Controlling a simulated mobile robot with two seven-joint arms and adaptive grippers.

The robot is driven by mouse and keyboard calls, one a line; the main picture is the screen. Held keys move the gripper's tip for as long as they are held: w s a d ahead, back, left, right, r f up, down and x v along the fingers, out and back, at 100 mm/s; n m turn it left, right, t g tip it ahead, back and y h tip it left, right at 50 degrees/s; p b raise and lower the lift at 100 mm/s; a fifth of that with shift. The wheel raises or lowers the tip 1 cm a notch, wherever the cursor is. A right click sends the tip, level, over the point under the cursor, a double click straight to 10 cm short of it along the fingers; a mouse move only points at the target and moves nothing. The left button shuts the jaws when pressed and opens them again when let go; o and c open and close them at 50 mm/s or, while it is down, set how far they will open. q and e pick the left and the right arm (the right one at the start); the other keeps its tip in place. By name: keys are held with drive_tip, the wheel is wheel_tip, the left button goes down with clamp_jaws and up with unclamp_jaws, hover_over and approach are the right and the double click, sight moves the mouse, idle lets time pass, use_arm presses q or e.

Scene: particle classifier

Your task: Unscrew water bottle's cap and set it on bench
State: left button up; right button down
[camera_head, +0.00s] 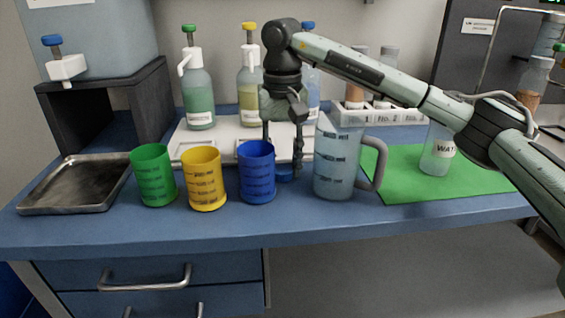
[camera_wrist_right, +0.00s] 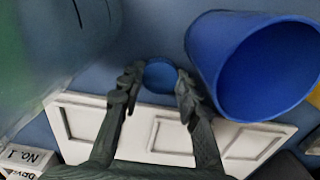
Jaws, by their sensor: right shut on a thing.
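My right gripper (camera_head: 284,166) points down between the blue cup and the clear pitcher, low over the bench. Its fingers are shut on a small round blue cap (camera_head: 284,174). The cap also shows between the fingertips in the right wrist view (camera_wrist_right: 160,75). I cannot tell whether the cap touches the blue bench (camera_head: 300,222). The water bottle (camera_head: 436,160), clear with a white label, stands upright on the green mat (camera_head: 400,185) at the right. My right arm hides its top. My left gripper is not in view.
The blue cup (camera_head: 257,172) is close left of the gripper and the pitcher (camera_head: 338,165) close right. Yellow (camera_head: 204,180) and green (camera_head: 153,177) cups and a metal tray (camera_head: 75,185) stand further left. Pump bottles (camera_head: 198,100) stand behind on a white tray (camera_head: 180,132).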

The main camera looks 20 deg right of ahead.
sight(282, 169)
drive_tip(key=c, duration=1.1)
unclamp_jaws()
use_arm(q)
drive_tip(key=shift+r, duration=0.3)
use_arm(e)
drive_tip(key=shift+r, duration=0.45)
wheel_tip(282, 169, up, 7)
drive_tip(key=shift+r, duration=0.15)
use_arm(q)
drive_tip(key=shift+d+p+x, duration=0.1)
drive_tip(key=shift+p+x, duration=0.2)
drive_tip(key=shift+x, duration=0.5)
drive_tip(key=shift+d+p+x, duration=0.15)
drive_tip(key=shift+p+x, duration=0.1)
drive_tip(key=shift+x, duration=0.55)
use_arm(e)
drive_tip(key=shift+r, duration=2)
